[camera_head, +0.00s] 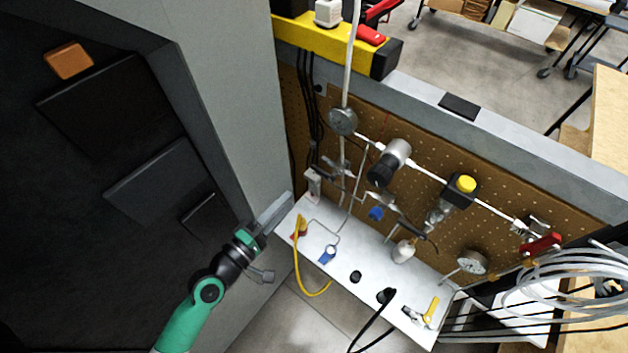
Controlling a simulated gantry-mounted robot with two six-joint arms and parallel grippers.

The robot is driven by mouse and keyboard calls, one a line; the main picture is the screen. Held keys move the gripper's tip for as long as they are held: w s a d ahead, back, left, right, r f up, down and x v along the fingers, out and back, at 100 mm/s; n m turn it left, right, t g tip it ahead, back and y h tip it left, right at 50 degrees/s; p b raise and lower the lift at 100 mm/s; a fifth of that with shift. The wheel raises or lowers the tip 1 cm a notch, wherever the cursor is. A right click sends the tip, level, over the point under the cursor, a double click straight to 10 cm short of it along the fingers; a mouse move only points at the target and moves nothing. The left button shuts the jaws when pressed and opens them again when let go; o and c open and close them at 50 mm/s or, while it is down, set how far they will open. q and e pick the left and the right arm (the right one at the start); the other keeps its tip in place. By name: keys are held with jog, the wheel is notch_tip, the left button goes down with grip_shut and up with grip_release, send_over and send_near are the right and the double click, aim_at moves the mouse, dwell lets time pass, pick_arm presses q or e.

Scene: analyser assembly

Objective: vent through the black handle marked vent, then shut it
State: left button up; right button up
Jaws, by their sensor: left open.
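A white panel (318,225) carries a row of handles and fittings. Two small black parts sit on it: one round black knob (355,277) and one black fitting (385,296) with a black hose leading off it. A dark lever (422,232) also shows above the panel, near the tubing. No vent marking is legible, so I cannot tell which black part bears it. My left gripper (277,211) is open at the panel's left end, apart from the black parts. Its fingers are small and hard to make out. My right gripper is not in view.
A blue handle (327,254), a yellow hose (307,288) and a yellow handle (431,309) share the panel. Behind it, a brown pegboard (340,105) holds tubing, a gauge (472,262) and a red handle (540,244). A grey cabinet wall (235,90) borders the left. Coiled tubing (570,285) crowds the right.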

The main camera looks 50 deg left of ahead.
aim_at(317, 171)
pick_arm(q)
jog(key=w, duration=0.3)
jog(key=w+a+p, duration=0.1)
jog(key=w, duration=0.6)
jog(key=shift+w+a+r+p, duration=0.1)
jog(key=shift+a+r+p, duration=0.05)
jog(key=shift+a+p, duration=0.15)
jog(key=shift+w, duration=0.65)
jog(key=shift+c, duration=0.3)
grip_shut()
